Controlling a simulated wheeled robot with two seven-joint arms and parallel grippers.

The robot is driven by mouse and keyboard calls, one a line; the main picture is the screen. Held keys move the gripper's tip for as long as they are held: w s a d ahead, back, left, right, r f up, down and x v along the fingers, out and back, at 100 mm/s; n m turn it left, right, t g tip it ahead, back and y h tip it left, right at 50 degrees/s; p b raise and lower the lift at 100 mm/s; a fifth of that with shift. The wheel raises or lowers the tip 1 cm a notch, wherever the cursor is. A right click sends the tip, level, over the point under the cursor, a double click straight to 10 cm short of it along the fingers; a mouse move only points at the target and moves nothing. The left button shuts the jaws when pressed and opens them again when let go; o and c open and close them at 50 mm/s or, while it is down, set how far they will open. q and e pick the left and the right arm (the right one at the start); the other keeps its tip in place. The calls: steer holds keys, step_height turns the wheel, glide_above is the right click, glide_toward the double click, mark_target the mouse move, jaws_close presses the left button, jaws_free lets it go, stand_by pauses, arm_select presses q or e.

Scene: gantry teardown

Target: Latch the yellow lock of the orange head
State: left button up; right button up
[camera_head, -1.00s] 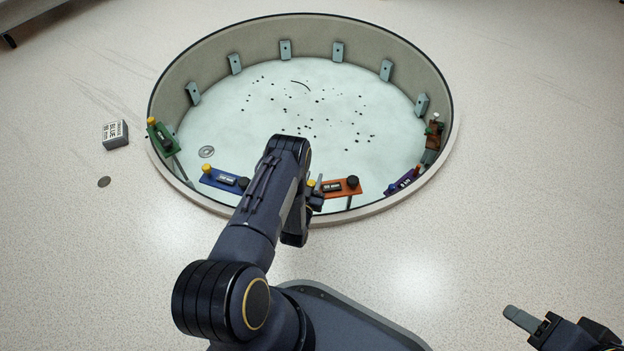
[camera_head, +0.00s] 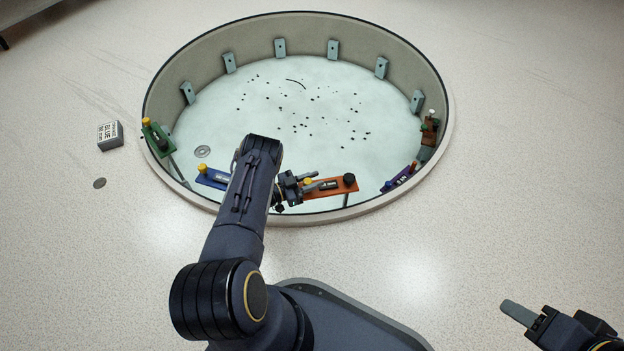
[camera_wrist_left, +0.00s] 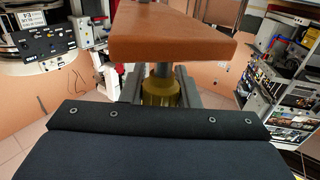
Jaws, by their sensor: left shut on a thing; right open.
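The orange head (camera_head: 332,190) is a flat block on the near rim of the round pit. Its yellow lock (camera_head: 308,181) is a round knob at its left end, and a black knob stands at its right end. My left gripper (camera_head: 310,184) is at the left end of the head. In the left wrist view the yellow lock (camera_wrist_left: 160,90) is between its two grey fingers, with the orange head (camera_wrist_left: 170,35) above in the picture. The gripper is shut on the lock, which its fingers partly hide. My right gripper (camera_head: 522,322) is open and empty at the lower right.
A blue head (camera_head: 212,178) with a yellow knob is left of my arm. A green head (camera_head: 157,138), a purple head (camera_head: 399,178) and a brown one (camera_head: 429,128) are along the rim. A labelled box (camera_head: 110,135) and a dark disc (camera_head: 99,183) lie on the floor.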

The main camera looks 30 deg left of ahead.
arm_select(q)
steer(key=shift+s+d+m+g+h, duration=0.1)
steer(key=shift+s+m+g+h, duration=0.05)
steer(key=shift+m+g+h, duration=1.05)
steer(key=o, duration=1)
